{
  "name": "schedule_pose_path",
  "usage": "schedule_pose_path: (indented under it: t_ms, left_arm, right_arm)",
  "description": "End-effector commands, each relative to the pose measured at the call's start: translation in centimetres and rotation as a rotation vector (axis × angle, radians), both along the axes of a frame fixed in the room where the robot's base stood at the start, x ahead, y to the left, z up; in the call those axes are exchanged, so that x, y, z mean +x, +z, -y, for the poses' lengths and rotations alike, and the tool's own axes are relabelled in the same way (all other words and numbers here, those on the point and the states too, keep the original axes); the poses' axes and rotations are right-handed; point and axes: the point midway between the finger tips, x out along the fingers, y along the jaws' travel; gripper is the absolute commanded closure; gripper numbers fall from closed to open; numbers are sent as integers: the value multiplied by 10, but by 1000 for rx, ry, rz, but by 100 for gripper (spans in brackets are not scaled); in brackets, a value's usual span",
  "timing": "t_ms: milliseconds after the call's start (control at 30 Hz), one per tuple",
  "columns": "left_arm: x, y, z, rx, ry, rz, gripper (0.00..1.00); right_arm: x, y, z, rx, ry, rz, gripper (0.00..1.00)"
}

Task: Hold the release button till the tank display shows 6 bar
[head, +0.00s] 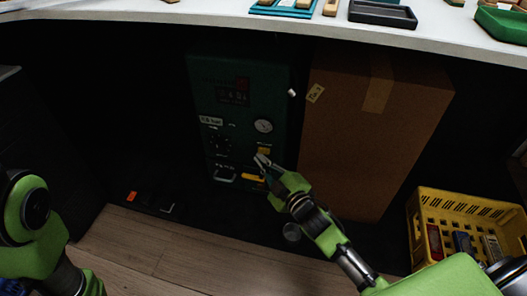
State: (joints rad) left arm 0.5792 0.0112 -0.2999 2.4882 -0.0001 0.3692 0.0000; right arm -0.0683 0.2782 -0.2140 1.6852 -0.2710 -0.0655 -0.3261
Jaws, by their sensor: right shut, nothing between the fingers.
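A dark green tank unit (245,85) stands in shadow under the worktop. Its small pale display (210,120) shows a figure ending in "bar"; the digits are too small to read surely. A round white gauge (263,126) sits to the right. A yellow-orange button (264,150) is below the gauge. My right gripper (261,160) is shut and empty, its tips at the button's lower edge; I cannot tell whether they touch or press it. My left arm shows at the left edge, but its gripper is not in view.
A tall brown cardboard box (365,135) stands right of the unit. A yellow crate (462,208) with several items is on the floor at the right. The white worktop (220,14) overhangs the unit. A small orange-and-black item (150,203) lies low left; wooden floor is clear in front.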

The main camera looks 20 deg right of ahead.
Motion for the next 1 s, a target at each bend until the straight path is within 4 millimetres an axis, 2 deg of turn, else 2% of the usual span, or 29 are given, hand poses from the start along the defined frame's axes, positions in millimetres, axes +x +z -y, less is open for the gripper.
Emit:
schedule_pose_path:
  t_ms: [1000]
  left_arm:
    - [6,-1,0,-1,-1,-16,100]
  right_arm:
    - [9,0,6,0,0,0,100]
